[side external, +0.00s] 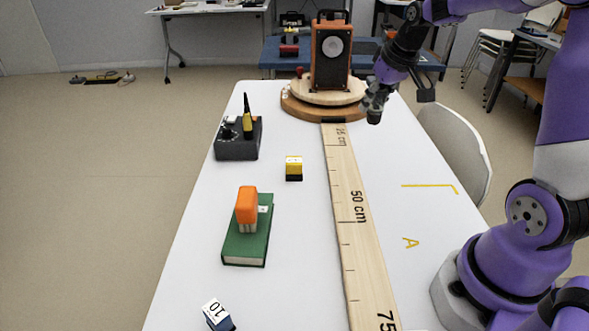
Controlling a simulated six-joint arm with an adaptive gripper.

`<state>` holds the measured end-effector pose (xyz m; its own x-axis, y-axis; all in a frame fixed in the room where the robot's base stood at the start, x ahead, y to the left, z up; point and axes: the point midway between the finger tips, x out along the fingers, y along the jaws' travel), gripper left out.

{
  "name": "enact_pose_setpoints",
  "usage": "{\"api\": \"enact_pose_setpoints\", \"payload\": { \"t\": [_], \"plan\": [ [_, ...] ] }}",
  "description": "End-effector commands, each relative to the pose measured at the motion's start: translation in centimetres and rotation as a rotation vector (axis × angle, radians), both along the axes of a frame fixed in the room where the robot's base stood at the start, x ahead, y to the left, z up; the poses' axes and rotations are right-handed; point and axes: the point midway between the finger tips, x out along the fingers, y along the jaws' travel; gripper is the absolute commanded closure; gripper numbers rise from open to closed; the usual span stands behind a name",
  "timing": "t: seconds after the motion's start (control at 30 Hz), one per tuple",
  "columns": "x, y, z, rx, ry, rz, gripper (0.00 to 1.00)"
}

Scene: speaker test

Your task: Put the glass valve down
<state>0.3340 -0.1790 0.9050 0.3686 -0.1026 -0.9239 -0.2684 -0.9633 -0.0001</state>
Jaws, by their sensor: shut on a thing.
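My gripper (375,108) is at the far end of the white table, just right of the round wooden turntable that carries a speaker. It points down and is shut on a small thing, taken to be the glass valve. The fingers mostly hide it, and its shape and glass are too small and dark to make out. I cannot tell whether it touches the table. No other glass valve shows on the table.
The speaker (331,55) stands on the turntable (300,107). A long wooden ruler (350,205) runs towards the front. Left are a dark control box (237,145), a yellow-black block (294,168), a green book (240,247) under an orange-topped object (247,205), and a blue-white block (217,314). The yellow-marked area right is clear.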

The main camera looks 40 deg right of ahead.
Motion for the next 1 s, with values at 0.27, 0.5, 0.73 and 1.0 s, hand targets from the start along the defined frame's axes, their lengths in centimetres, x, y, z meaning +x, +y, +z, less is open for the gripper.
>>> {"api": "enact_pose_setpoints", "payload": {
  "t": [0.27,0.5,0.73,1.0],
  "plan": [
    [-3.6,10.4,1.0,-0.005,-0.009,0.079,0.99],
    [-6.9,14.2,0.3,-0.007,-0.013,0.113,0.99],
    [-7.2,10.8,-2.1,-0.005,-0.006,0.100,0.99],
    [-7.0,4.6,-5.8,-0.004,-0.009,0.107,0.99]
  ]
}}
